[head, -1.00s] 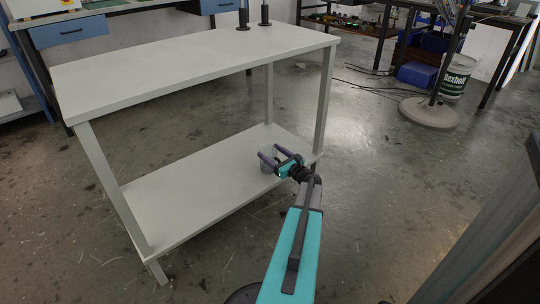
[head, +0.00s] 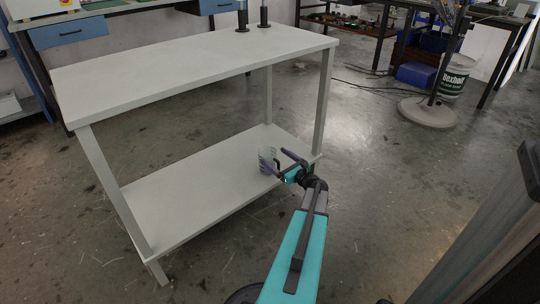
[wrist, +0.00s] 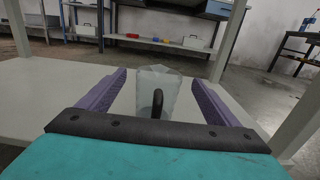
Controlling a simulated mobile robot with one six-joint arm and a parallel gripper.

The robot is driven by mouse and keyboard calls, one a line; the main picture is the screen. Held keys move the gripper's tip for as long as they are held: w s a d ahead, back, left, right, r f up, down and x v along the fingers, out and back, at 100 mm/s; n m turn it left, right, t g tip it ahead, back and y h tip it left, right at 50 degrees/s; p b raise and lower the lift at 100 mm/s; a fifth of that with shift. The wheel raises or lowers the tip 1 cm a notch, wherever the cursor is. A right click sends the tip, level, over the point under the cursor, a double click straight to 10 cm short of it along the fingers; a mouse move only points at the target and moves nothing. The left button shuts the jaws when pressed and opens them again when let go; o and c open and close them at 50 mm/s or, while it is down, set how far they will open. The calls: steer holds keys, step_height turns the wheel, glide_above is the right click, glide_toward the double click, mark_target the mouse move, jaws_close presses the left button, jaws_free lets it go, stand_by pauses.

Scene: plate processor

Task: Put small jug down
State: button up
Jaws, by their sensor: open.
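The small jug (head: 268,157) is a pale, translucent vessel standing upright on the lower shelf (head: 190,195) of the white table, towards its right end. In the wrist view the jug (wrist: 162,88) is between and beyond the purple fingers, with its dark handle (wrist: 157,104) facing me. My gripper (head: 277,160) is open at the jug, with gaps between the jug and both fingers in the wrist view (wrist: 158,85). The jug's base is partly hidden by my wrist.
The table top (head: 190,62) is above the shelf, and a table leg (head: 325,105) stands just right of my gripper. The shelf's left part is clear.

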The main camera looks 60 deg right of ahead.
steer(key=p+v, duration=0.2)
steer(key=v, duration=0.6)
steer(key=shift+s, duration=0.1)
stand_by(0.4)
